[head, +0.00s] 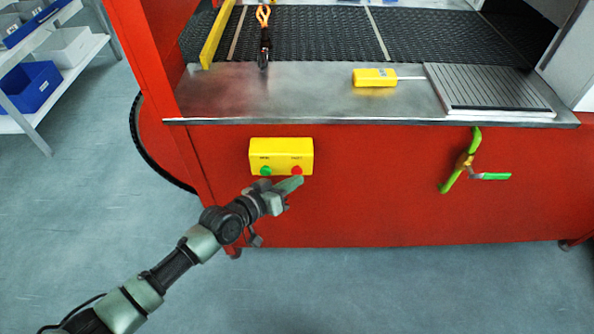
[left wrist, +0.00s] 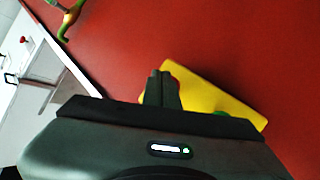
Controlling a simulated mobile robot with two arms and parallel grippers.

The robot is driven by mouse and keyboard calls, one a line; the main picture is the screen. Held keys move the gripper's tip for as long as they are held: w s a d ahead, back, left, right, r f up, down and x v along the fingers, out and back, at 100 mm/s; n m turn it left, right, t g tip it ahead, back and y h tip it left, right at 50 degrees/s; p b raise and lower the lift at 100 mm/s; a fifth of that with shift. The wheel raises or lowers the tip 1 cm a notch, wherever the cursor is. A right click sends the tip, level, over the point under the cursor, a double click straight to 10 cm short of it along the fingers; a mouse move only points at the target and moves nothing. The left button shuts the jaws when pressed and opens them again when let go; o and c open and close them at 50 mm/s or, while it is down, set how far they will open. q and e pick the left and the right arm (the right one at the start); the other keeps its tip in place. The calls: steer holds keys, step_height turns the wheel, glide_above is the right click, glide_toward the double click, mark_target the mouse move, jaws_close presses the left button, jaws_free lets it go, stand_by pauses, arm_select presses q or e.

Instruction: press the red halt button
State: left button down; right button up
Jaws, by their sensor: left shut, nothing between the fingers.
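A yellow button box (head: 281,150) is fixed to the red front panel of the machine. It carries a green button (head: 265,171) on the left and the red halt button (head: 297,170) on the right. My left gripper (head: 298,181) is shut and empty, its tip just below and beside the red button; I cannot tell whether it touches. In the left wrist view the closed fingers (left wrist: 162,88) overlap the yellow box (left wrist: 215,98), and a bit of the green button (left wrist: 221,114) shows. The red button is mostly hidden there. My right gripper is not in view.
A green-handled valve (head: 465,165) sticks out of the red panel at the right. A shelf with blue bins (head: 32,85) stands at the left. The floor in front is clear.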

arm_select(q)
steer(key=shift+s, duration=0.45)
steer(key=s+p, duration=0.3)
steer(key=s, duration=0.2)
stand_by(0.3)
steer(key=shift+f, duration=0.1)
stand_by(0.6)
